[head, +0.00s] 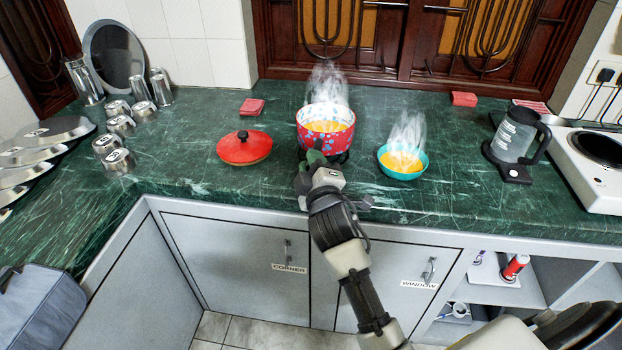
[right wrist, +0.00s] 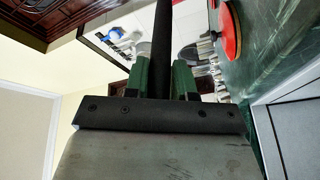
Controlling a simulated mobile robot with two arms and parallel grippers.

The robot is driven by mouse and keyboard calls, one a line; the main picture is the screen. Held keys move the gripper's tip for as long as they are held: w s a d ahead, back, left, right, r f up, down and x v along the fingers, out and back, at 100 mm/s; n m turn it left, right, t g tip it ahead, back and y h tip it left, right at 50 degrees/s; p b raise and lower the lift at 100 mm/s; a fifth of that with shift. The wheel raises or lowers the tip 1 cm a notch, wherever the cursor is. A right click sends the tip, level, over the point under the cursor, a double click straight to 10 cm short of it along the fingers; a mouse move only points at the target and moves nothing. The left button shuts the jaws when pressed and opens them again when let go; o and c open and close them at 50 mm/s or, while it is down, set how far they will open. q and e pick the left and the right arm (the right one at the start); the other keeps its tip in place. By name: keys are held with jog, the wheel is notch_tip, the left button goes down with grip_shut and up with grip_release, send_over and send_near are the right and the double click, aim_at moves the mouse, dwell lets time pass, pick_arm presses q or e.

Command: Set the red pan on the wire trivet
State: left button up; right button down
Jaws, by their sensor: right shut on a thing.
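The red pan (head: 326,128) with light spots stands upright near the middle of the counter, holding steaming orange food. My right gripper (head: 318,162) is at its near side, shut on the pan's dark handle. In the right wrist view the black handle (right wrist: 162,40) runs between the green fingers of my right gripper (right wrist: 161,80). Dark parts show under the pan, partly behind my gripper; I cannot tell whether they are the wire trivet or whether the pan touches them. My left gripper is not in view.
A red lid (head: 244,148) lies left of the pan. A steaming teal bowl (head: 402,172) stands to its right. Steel cups (head: 120,125) and plates are at the left. A jug (head: 515,140) and white stove (head: 590,175) are at the right.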

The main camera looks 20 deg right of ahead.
jog(key=shift+w, duration=0.3)
jog(key=shift+f, duration=0.35)
notch_tip(320, 180, down, 3)
jog(key=shift+f+b, duration=0.2)
jog(key=shift+b, duration=0.1)
jog(key=c, duration=0.9)
grip_release()
jog(key=shift+f, duration=0.1)
jog(key=shift+c, duration=0.2)
jog(key=b+v, duration=0.1)
jog(key=v, duration=1.1)
